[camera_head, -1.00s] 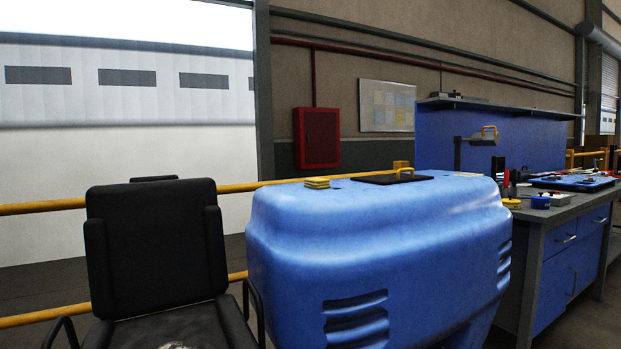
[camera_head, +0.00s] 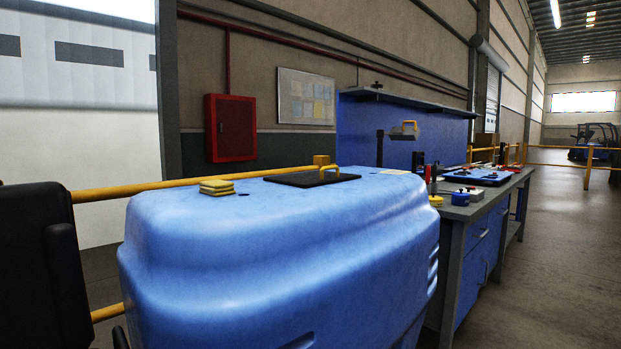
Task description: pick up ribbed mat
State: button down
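I cannot pick out a ribbed mat for certain. A flat black rectangular piece (camera_head: 290,180) lies on top of the large blue machine cover (camera_head: 280,240), and a yellow handle-like part (camera_head: 323,165) shows at it. Ribs on the black piece are too small to tell. My gripper is not in view.
Yellow stacked pads (camera_head: 216,187) lie on the blue cover's top left. A black chair (camera_head: 45,265) stands at left. A blue workbench (camera_head: 480,245) with tools and a blue tray (camera_head: 477,177) is at right. Yellow rails (camera_head: 100,192) run behind. Open floor (camera_head: 560,270) lies at far right.

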aim_at(321, 177)
jog(key=l, duration=0.45)
jog(key=i+l+u, duration=0.1)
jog(key=l, duration=0.25)
jog(key=i+l+u, duration=0.1)
jog(key=i+l, duration=0.15)
jog(key=i+l+u, duration=0.1)
jog(key=l, duration=0.35)
jog(key=i+l+u, duration=0.1)
jog(key=l, duration=0.3)
jog(key=i+l+u, duration=0.1)
jog(key=l, duration=0.3)
jog(key=i, duration=0.1)
